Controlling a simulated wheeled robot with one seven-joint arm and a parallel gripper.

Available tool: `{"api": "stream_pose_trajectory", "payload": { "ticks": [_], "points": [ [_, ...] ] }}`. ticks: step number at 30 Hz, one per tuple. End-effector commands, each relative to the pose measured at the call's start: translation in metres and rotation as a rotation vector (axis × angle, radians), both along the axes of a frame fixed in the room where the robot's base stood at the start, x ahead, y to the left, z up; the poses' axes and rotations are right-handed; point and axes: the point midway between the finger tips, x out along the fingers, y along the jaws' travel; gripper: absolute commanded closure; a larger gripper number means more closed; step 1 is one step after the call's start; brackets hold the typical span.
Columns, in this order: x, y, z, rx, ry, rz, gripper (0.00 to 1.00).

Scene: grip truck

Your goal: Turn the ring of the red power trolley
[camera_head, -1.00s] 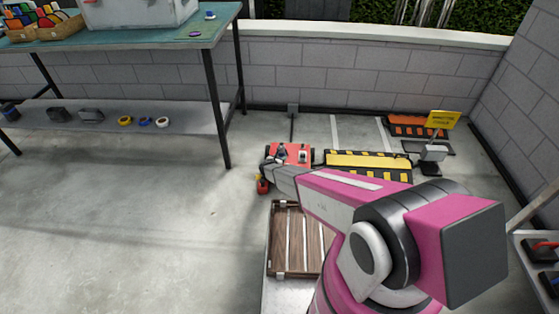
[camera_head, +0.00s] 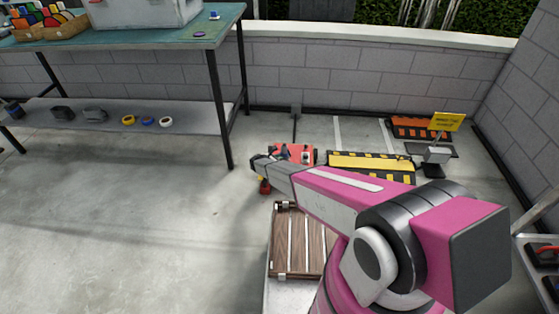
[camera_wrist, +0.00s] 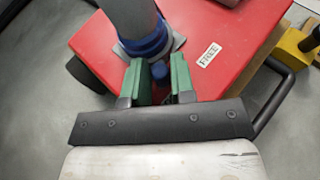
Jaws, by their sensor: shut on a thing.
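The red power trolley (camera_head: 306,153) stands on the floor near the back wall, partly hidden by my arm in the head view. In the wrist view its red top (camera_wrist: 222,80) fills the middle and carries a white label reading FREE (camera_wrist: 209,55). A thick grey post rises from the top, with a blue ring (camera_wrist: 146,42) around its foot. My gripper (camera_wrist: 160,76) has its green jaws on either side of a small blue-topped, red-sided knob (camera_wrist: 160,72) beside the ring, shut on it. In the head view my gripper (camera_head: 257,163) is at the trolley's left, its jaws too small to read.
A wooden slatted platform (camera_head: 297,245) lies in front of the trolley. A yellow-black ramp (camera_head: 370,161) is to its right, with a yellow sign (camera_head: 446,121) beyond. A workbench (camera_head: 130,45) stands at the left.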

Motion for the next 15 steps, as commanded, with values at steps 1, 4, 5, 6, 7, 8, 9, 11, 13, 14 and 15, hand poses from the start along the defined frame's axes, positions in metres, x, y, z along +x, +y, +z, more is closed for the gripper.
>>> {"api": "stream_pose_trajectory", "payload": {
  "ticks": [1, 4, 5, 6, 7, 8, 9, 11, 13, 14, 15],
  "points": [
    [-0.0005, -0.0008, 0.0001, 0.0, -0.001, -0.004, 1.0],
    [-0.0006, -0.001, 0.0001, 0.0, 0.0, -0.002, 1.0],
    [-0.0006, -0.001, 0.0002, 0.0, 0.0, -0.002, 1.0],
    [-0.0006, -0.001, 0.0001, 0.0, 0.0, -0.002, 1.0],
    [-0.0006, -0.001, 0.0001, 0.0, 0.0, -0.001, 0.7],
    [-0.0006, -0.001, 0.0001, 0.0, 0.0, -0.001, 0.6],
    [-0.0006, -0.0008, 0.0001, 0.0, 0.0, -0.001, 0.56],
    [-0.0006, -0.0007, 0.0001, 0.001, -0.001, 0.0, 0.56],
    [-0.0004, -0.0005, 0.0002, 0.0, 0.0, 0.0, 0.56],
    [-0.0004, -0.0005, 0.0002, 0.0, 0.0, 0.001, 0.56],
    [-0.0004, -0.0004, 0.0001, 0.0, 0.0, 0.001, 0.56]
  ]
}}
